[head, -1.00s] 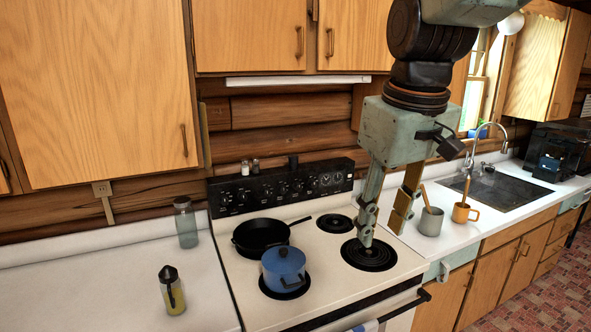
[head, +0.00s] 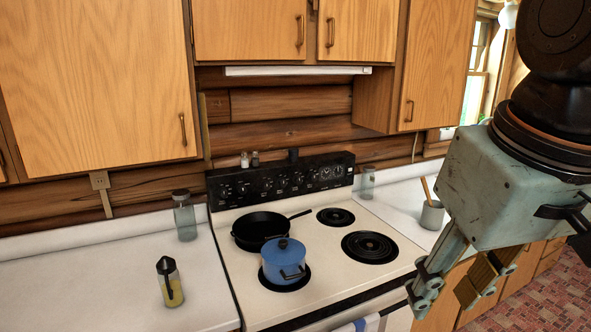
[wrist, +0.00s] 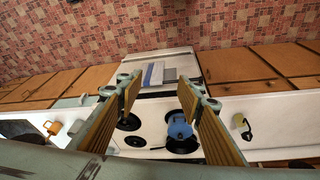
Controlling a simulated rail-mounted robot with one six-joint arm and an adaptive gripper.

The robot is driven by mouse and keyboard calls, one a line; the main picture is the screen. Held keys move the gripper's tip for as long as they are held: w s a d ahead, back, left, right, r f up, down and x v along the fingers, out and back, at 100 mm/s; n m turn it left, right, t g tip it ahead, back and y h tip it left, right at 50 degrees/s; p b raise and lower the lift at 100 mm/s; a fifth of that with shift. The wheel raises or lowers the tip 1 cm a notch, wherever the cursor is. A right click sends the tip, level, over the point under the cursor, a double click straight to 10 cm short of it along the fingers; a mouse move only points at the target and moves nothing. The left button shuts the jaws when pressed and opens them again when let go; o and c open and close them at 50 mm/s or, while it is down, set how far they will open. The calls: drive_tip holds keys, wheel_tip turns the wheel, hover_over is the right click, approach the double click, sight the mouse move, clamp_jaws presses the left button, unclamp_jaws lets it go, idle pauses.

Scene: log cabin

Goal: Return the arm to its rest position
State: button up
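My gripper (head: 447,294) hangs at the right of the head view, in front of the stove's right side and the counter edge, fingers pointing down. Its two fingers stand apart with nothing between them. In the wrist view my gripper (wrist: 152,95) also shows spread fingers, with the stove beyond them. It touches nothing that I can see. My arm's upper links run out of the head view at the right edge.
The stove (head: 330,262) carries a blue pot (head: 284,262) and a black skillet (head: 262,228). An oil bottle (head: 170,283) and a glass jar (head: 185,217) stand on the left counter. An orange mug (wrist: 54,127) shows in the wrist view.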

drive_tip(key=s+d+f+m+b, duration=0.1)
drive_tip(key=s+f, duration=0.3)
drive_tip(key=s, duration=0.3)
drive_tip(key=shift+s+t, duration=0.2)
drive_tip(key=shift+t, duration=0.1)
idle(1.0)
